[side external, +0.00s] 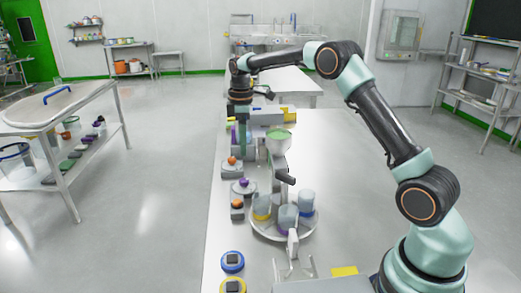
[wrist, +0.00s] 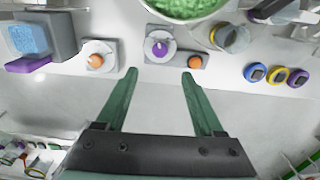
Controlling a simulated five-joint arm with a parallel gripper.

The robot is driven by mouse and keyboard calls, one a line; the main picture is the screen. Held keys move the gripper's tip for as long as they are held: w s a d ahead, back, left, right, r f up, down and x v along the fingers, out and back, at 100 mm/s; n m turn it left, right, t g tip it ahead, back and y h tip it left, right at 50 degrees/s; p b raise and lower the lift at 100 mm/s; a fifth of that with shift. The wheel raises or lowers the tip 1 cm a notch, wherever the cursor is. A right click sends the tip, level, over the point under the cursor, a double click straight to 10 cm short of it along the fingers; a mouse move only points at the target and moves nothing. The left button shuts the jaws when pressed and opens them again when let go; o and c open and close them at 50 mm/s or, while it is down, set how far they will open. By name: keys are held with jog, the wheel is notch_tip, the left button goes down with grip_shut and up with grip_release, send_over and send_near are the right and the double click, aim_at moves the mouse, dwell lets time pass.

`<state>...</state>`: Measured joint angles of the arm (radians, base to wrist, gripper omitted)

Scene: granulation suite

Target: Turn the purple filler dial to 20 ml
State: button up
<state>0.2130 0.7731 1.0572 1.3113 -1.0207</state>
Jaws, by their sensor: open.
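The purple filler dial (wrist: 160,48) shows in the wrist view as a purple knob on a round white face, set on a grey block. It also shows in the side view (side external: 243,183), on the near side of the filler. Its scale marks are too small to read. My gripper (wrist: 159,74) is open and empty. In the wrist view its two green fingers point toward the dial, with the tips just short of it on either side. In the side view my gripper (side external: 242,146) hangs pointing down above the row of dials.
Orange knobs (wrist: 95,61) (wrist: 194,62) flank the purple dial. The filler's hopper of green granules (side external: 278,136) stands close by. A round tray (side external: 268,233) holds several beakers. Blue (side external: 232,262) and yellow (side external: 233,287) ringed discs lie at the near table edge.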

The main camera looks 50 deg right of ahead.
aim_at(244, 180)
notch_tip(244, 180, down, 12)
jog(key=m, duration=0.9)
jog(key=shift+f+m, duration=0.1)
jog(key=shift+m, duration=0.3)
grip_shut()
